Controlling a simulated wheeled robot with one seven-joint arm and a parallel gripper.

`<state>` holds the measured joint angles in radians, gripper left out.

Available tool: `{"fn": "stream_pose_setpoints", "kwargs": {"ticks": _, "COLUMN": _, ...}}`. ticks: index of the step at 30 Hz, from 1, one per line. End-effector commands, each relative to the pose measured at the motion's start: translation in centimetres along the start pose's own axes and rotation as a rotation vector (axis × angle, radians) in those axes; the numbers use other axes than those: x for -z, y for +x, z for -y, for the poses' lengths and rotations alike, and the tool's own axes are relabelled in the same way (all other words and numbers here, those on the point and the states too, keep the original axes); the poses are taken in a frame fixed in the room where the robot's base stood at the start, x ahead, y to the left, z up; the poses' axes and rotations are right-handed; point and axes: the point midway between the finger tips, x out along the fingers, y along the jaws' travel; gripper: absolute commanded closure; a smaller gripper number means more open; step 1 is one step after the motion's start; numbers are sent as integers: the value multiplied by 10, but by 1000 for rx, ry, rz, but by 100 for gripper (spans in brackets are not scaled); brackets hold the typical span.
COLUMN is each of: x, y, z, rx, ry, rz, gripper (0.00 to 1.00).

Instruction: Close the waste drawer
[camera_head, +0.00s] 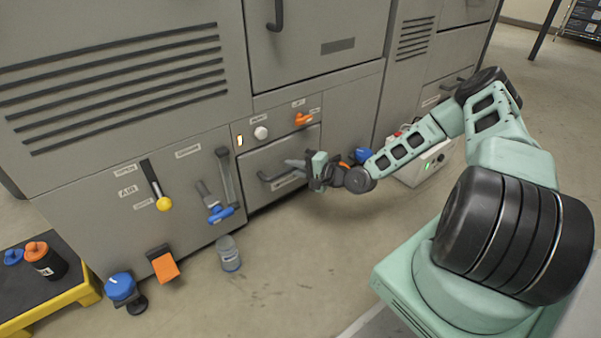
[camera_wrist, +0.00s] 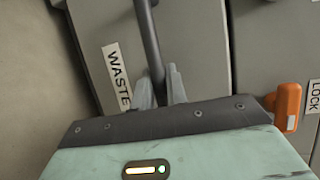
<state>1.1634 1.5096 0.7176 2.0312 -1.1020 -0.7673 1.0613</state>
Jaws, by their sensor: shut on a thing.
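The waste drawer (camera_head: 283,158) is a grey front low in the machine, and its label "WASTE" shows in the wrist view (camera_wrist: 117,75). Its dark bar handle (camera_head: 268,179) runs across the front and passes between my fingers in the wrist view (camera_wrist: 149,40). My gripper (camera_head: 296,164) is at the right part of the handle, shut on it. Both fingertips (camera_wrist: 160,88) flank the bar in the wrist view. My gripper hides part of the drawer's right side. I cannot tell whether the front is flush with the machine.
An orange lock latch (camera_head: 304,118) and a white knob (camera_head: 261,132) sit above the drawer. A blue-handled lever (camera_head: 221,213) is to its left. A clear jar (camera_head: 228,253) and an orange pedal (camera_head: 164,265) are low at left. Floor before the drawer is mostly clear.

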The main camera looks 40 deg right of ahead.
Motion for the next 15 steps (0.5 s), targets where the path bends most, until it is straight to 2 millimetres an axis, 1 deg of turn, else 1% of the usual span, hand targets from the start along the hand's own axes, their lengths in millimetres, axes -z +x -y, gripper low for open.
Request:
{"fn": "stream_pose_setpoints", "kwargs": {"ticks": 1, "x": 2, "y": 6, "z": 1, "rx": -1, "ry": -2, "rz": 0, "gripper": 100}}
{"fn": "stream_pose_setpoints", "kwargs": {"ticks": 3, "x": 4, "y": 9, "z": 2, "rx": -1, "ry": -1, "rz": 0, "gripper": 100}}
{"fn": "stream_pose_setpoints", "kwargs": {"ticks": 11, "x": 5, "y": 11, "z": 2, "rx": 2, "ry": 0, "rz": -3, "gripper": 100}}
{"fn": "stream_pose_setpoints", "kwargs": {"ticks": 12, "x": 5, "y": 11, "z": 2, "rx": 2, "ry": 0, "rz": -3, "gripper": 75}}
{"fn": "stream_pose_setpoints", "kwargs": {"ticks": 13, "x": 5, "y": 10, "z": 2, "rx": 1, "ry": 0, "rz": -3, "gripper": 67}}
{"fn": "stream_pose_setpoints", "kwargs": {"ticks": 14, "x": 5, "y": 10, "z": 2, "rx": 1, "ry": 0, "rz": -3, "gripper": 64}}
{"fn": "stream_pose_setpoints", "kwargs": {"ticks": 15, "x": 5, "y": 10, "z": 2, "rx": 1, "ry": 0, "rz": -3, "gripper": 64}}
